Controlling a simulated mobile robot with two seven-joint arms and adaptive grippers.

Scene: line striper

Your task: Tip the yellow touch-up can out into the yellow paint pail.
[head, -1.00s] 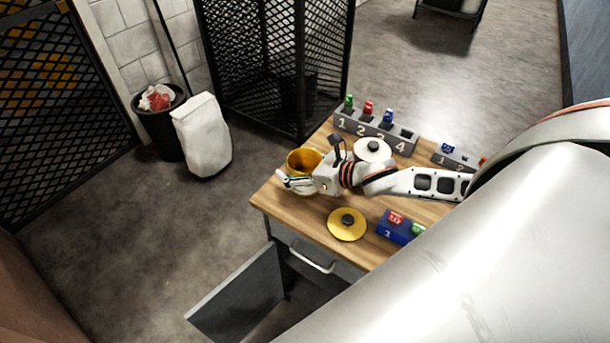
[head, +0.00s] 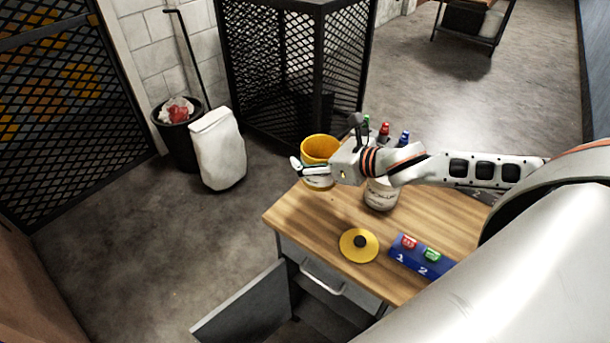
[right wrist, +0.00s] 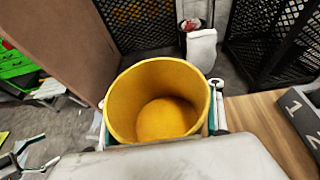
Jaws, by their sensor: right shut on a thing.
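The yellow paint pail (head: 320,148) is open-topped, with a yellow inside and what looks like a pale label. My right gripper (head: 310,171) is shut on it and holds it upright above the left end of the bench. In the right wrist view the yellow pail (right wrist: 158,88) sits between the two fingers, with an even yellow bottom. A yellow lid (head: 359,245) with a black knob lies on the bench. I cannot make out a separate yellow touch-up can. Part of what looks like my left gripper (right wrist: 32,154) shows at the lower left, its fingers apart.
The wooden bench (head: 320,222) has a white pail (head: 380,195) partly behind my right wrist. A blue rack (head: 420,258) holds a red and a green can. Several coloured bottles stand behind my arm. A cabinet door (head: 245,305) hangs open below. A bin (head: 180,135) stands on the floor.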

